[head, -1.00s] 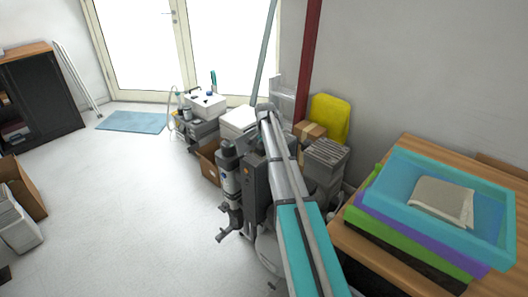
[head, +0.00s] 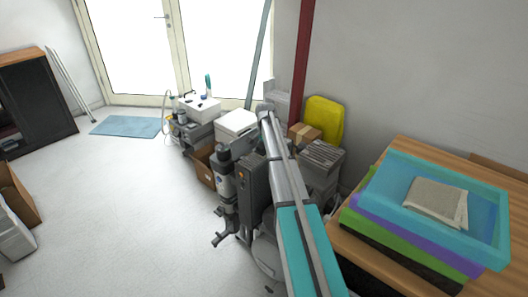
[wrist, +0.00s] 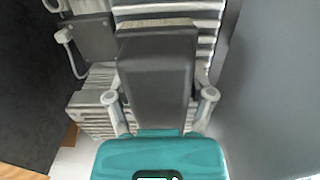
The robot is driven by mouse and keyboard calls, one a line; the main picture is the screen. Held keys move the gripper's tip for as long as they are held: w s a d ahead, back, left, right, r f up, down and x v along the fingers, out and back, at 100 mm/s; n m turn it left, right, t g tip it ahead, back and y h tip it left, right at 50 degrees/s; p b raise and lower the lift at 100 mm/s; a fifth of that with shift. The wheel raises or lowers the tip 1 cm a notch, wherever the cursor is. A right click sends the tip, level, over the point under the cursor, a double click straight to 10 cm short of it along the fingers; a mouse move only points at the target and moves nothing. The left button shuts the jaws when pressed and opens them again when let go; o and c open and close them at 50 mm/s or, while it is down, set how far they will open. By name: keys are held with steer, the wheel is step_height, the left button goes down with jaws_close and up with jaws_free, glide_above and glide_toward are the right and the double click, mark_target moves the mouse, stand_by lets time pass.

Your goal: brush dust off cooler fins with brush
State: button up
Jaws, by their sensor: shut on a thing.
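In the wrist view my gripper (wrist: 160,97) is shut on a brush (wrist: 157,72), one finger on each side of its dark grey block. A thin tan bristle edge (wrist: 155,23) shows at the block's far end. Pale grey cooler fins (wrist: 207,28) lie around and beyond the brush, and more ribbed metal (wrist: 92,118) shows at its left. I cannot tell whether the bristles touch the fins. In the head view a grey ribbed unit (head: 322,157) stands right of my arm. My gripper and the brush do not show there.
Dark compressor equipment (head: 253,187) stands close to my arm. A yellow case (head: 324,118) and cardboard boxes (head: 304,133) are by the wall. A wooden table (head: 400,283) with stacked trays (head: 385,217) is at right. The floor (head: 110,220) at left is mostly clear.

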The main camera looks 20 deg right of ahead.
steer(key=shift+d, duration=0.1)
stand_by(0.3)
steer(key=shift+w+d+f, duration=0.1)
steer(key=shift+w+d, duration=0.25)
steer(key=shift+d, duration=0.45)
steer(key=shift+w+d, duration=0.35)
steer(key=shift+d, duration=0.4)
steer(key=shift+d, duration=0.1)
steer(key=shift+w+d, duration=0.4)
steer(key=shift+d, duration=0.4)
steer(key=shift+w+d, duration=0.4)
steer(key=shift+d, duration=0.4)
steer(key=shift+s+a, duration=0.2)
steer(key=shift+s+a, duration=0.3)
steer(key=shift+a, duration=0.5)
steer(key=shift+s+a, duration=0.3)
steer(key=shift+a, duration=0.45)
steer(key=shift+s+a, duration=0.4)
steer(key=shift+a, duration=0.45)
steer(key=shift+s+a, duration=0.4)
steer(key=shift+a, duration=0.45)
steer(key=shift+a, duration=0.1)
